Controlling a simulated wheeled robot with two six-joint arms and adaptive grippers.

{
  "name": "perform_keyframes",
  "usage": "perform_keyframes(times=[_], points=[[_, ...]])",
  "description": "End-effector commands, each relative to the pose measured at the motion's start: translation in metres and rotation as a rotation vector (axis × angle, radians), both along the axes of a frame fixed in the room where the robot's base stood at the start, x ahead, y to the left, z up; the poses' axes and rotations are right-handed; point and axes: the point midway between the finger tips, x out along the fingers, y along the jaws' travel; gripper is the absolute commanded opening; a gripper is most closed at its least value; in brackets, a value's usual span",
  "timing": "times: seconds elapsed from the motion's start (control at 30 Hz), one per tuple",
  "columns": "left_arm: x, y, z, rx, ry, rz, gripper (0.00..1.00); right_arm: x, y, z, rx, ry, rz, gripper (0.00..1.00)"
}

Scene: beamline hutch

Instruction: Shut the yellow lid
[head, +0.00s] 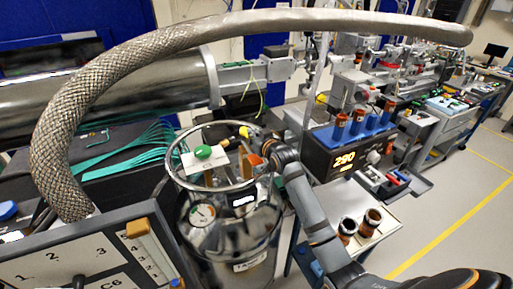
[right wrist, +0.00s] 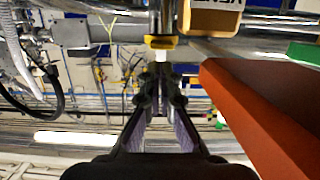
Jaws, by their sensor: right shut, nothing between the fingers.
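A shiny steel vessel (head: 226,236) with a ring rail around its top stands in the middle of the head view. A small yellow part (head: 243,131) shows at its far rim; I cannot tell whether this is the lid or how far it is open. My right gripper (head: 262,146) reaches in over the right side of the rim. In the right wrist view my gripper (right wrist: 160,82) is shut and empty, its fingertips close below a yellow collar (right wrist: 162,42) with a white tip. I cannot tell whether they touch. My left gripper is out of view.
An orange-red panel (right wrist: 262,112) stands close right of my fingers in the wrist view. A green knob (head: 203,152) sits inside the ring. A braided hose (head: 62,130) arches overhead. A box showing 290 (head: 345,160) stands to the right, and a numbered panel (head: 80,262) at front left.

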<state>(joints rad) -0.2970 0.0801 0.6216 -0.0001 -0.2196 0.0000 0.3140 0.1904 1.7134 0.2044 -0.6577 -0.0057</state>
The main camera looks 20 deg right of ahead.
Motion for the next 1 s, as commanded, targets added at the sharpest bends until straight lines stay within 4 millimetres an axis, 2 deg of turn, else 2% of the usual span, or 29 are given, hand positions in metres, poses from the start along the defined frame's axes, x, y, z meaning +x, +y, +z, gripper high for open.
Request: perform_keyframes(times=[0.03,0.23,0.5,0.67,0.77,1.0], points=[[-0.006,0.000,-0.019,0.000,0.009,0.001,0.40,0.002,0.000,-0.023,0.004,-0.003,-0.001,0.00],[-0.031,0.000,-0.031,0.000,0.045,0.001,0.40,0.002,0.000,-0.021,0.006,-0.069,-0.001,0.00],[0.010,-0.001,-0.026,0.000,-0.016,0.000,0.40,0.002,0.000,-0.016,0.005,-0.077,-0.001,0.00],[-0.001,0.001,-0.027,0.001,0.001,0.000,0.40,-0.002,-0.001,-0.014,0.005,-0.081,-0.001,0.00],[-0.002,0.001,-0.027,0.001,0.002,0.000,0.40,-0.014,-0.001,-0.013,0.002,-0.081,-0.001,0.00],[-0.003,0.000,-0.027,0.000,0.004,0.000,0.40,-0.060,-0.002,-0.008,0.001,-0.078,-0.001,0.00]])
